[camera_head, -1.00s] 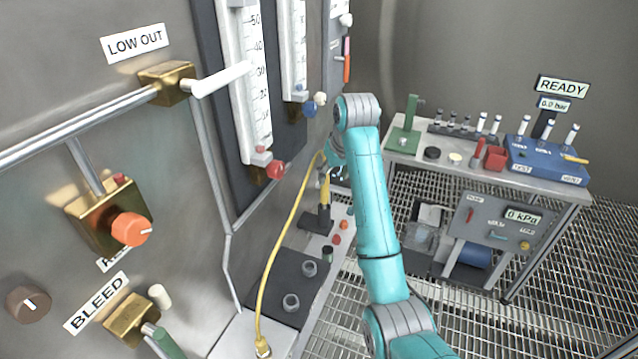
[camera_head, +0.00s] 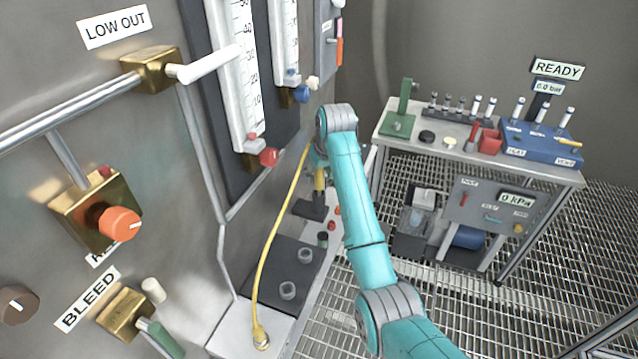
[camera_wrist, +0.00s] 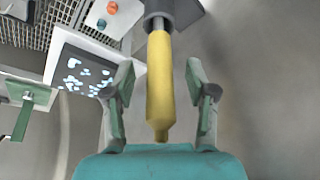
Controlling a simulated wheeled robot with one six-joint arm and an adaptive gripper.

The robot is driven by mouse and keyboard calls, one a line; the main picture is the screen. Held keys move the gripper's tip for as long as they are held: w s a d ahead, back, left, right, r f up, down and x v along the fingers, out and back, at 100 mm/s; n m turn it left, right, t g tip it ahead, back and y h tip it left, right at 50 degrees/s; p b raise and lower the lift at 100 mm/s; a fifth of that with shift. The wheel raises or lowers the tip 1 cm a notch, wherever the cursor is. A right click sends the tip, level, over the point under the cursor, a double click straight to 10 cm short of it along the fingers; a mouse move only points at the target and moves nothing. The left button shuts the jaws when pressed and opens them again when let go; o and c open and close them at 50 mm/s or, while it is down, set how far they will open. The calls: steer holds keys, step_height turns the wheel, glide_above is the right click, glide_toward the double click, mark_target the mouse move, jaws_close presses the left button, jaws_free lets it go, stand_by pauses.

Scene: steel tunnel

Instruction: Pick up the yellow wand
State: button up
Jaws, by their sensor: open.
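The yellow wand (camera_wrist: 159,85) shows in the wrist view, its yellow grip pointing down between the two fingers of my gripper (camera_wrist: 160,118). The fingers are open, with a gap on each side of the wand. The wand's upper end meets a grey collar on a dark holder (camera_wrist: 188,12). In the head view the wand (camera_head: 319,181) stands upright in its dark stand (camera_head: 312,207), beside the panel wall. A yellow hose (camera_head: 274,245) runs from near my gripper down to a fitting on the bench. My gripper is mostly hidden behind my arm in the head view.
The steel panel (camera_head: 150,190) with valves and gauges stands close on the left. A narrow ledge (camera_head: 245,326) with round sockets lies below it. A bench (camera_head: 378,133) with vials, a blue box (camera_head: 545,148) and a red container (camera_head: 491,141) is at the right. Grating floor lies between.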

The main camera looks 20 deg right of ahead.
steer(key=shift+w+f, duration=0.2)
steer(key=shift+f, duration=0.25)
jaws_close()
steer(key=shift+r, duration=0.1)
